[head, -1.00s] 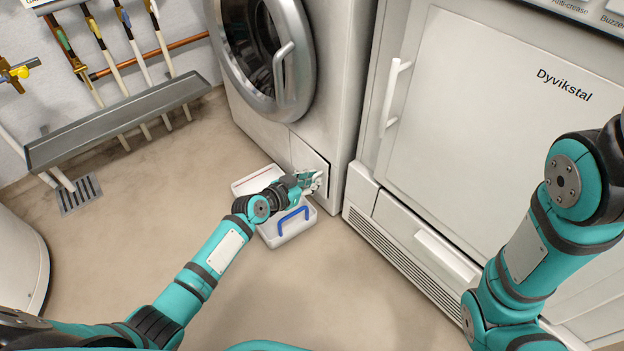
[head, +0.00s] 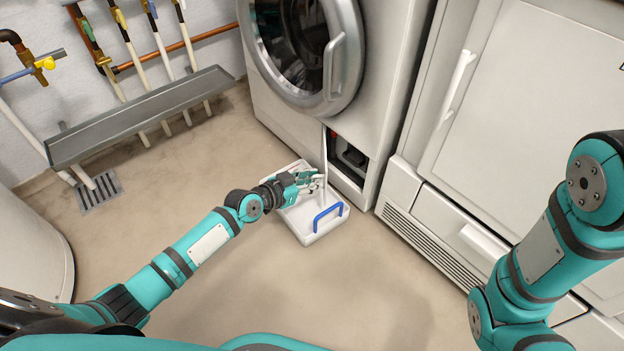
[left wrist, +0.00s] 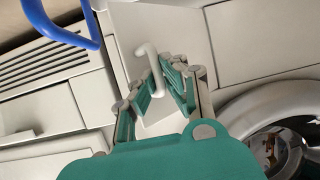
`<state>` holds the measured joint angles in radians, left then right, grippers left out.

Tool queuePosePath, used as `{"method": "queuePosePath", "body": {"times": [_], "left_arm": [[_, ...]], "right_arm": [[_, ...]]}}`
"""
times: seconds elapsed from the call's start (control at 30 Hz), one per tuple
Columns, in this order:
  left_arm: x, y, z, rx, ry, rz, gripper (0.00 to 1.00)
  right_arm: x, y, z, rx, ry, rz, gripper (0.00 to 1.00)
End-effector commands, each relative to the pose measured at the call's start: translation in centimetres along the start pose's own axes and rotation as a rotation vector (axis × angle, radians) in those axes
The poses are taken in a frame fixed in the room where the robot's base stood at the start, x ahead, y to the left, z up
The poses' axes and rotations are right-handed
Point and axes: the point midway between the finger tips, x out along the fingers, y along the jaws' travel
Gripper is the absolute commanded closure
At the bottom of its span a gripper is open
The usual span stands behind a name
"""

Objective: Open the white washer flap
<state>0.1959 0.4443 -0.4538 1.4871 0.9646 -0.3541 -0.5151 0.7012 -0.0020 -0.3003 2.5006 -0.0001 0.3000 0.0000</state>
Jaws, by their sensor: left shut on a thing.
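The white washer flap (head: 324,162) stands swung out from the washer's lower front, seen nearly edge-on in the head view. Behind it a dark opening (head: 349,160) shows parts inside. My left gripper (head: 312,183) is at the flap's outer side, shut on its white handle. In the left wrist view the fingers (left wrist: 158,82) are around the handle (left wrist: 150,62), with the flap's panel (left wrist: 185,35) behind. My right arm is at the right of the head view; its gripper is out of the picture.
A white tray (head: 310,238) with a blue handle (head: 331,217) lies on the floor below the flap and left gripper. The washer (head: 396,75) has a round door above. A white appliance (head: 545,90) stands to the right. Open floor lies in front.

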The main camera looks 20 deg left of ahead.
Motion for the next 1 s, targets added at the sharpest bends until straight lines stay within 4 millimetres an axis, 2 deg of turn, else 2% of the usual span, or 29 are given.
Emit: {"method": "queuePosePath", "body": {"times": [0.53,0.57,0.73,1.0], "left_arm": [[0.01,-0.53,-0.37,-0.005,0.008,-0.009,1.0],[0.01,-0.54,-0.38,-0.005,0.008,-0.01,0.9],[0.02,-0.43,-0.41,-0.003,0.009,-0.008,0.68],[-0.06,-0.28,-0.28,-0.001,0.006,-0.005,0.68]], "right_arm": [[-0.07,0.0,0.13,-0.002,-0.004,-0.003,0.6],[-0.07,0.0,0.12,-0.002,-0.004,-0.003,0.6],[-0.07,0.0,0.13,-0.002,-0.004,-0.002,0.6],[-0.11,0.05,0.17,-0.001,-0.006,0.001,0.6]]}}
